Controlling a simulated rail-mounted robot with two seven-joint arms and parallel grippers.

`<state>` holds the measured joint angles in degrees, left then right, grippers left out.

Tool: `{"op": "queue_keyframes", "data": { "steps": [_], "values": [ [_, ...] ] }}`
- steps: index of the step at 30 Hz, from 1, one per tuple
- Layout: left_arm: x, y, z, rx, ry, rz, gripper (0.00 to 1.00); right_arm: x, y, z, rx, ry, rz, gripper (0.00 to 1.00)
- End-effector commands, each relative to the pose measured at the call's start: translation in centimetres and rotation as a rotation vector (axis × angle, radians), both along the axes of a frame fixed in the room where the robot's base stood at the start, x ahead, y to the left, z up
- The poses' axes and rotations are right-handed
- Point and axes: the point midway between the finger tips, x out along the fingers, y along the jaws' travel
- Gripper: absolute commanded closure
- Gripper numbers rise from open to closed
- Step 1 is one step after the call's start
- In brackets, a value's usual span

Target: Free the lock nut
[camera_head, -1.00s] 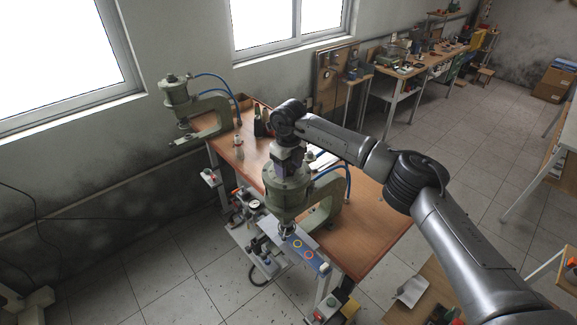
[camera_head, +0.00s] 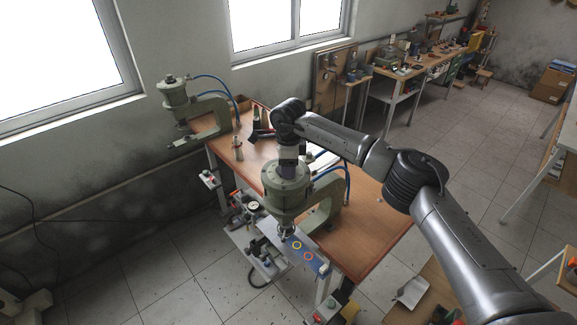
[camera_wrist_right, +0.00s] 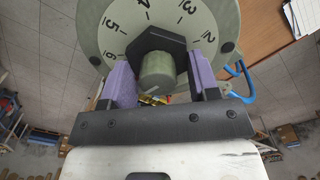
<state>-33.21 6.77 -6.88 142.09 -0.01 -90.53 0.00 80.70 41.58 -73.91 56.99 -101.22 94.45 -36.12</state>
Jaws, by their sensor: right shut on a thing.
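The lock nut is a black hexagonal nut (camera_wrist_right: 155,45) around a grey-green round stem (camera_wrist_right: 157,70), on top of a green press head with a numbered dial face (camera_wrist_right: 95,22). My right gripper (camera_wrist_right: 162,82) has its purple-padded fingers on either side of the nut and is shut on it. In the head view my right gripper (camera_head: 289,163) points down onto the top of the near green press (camera_head: 288,195). The nut is hidden there behind the gripper. My left gripper is not in view.
A second green press (camera_head: 175,92) stands at the far end of the brown bench (camera_head: 365,225). Blue hoses (camera_head: 347,185) run behind the near press. A blue plate with coloured rings (camera_head: 303,250) lies below it. The right part of the bench is mostly clear.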

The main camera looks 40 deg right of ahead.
Motion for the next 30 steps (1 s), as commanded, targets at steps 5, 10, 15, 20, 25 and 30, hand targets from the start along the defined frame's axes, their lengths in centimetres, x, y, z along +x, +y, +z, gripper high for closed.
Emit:
{"op": "queue_keyframes", "data": {
  "steps": [5, 10, 15, 20, 25, 30],
  "values": [
    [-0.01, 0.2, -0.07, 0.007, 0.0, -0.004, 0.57, 0.11, 0.0, 0.09, 0.0, -0.001, 0.103, 0.68],
    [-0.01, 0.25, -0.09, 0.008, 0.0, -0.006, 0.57, 0.17, -0.03, 0.1, 0.0, -0.001, 0.169, 0.68],
    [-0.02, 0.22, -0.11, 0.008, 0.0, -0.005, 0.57, 0.19, -0.04, 0.11, 0.0, -0.001, 0.205, 0.68],
    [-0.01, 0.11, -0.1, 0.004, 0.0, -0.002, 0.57, 0.2, -0.04, 0.11, 0.0, -0.001, 0.22, 0.68],
    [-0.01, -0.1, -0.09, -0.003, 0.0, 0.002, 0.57, 0.2, -0.02, 0.11, 0.001, -0.002, 0.222, 0.68],
    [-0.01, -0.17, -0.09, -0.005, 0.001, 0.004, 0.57, 0.2, -0.01, 0.11, 0.001, -0.002, 0.222, 0.68]
  ]
}}
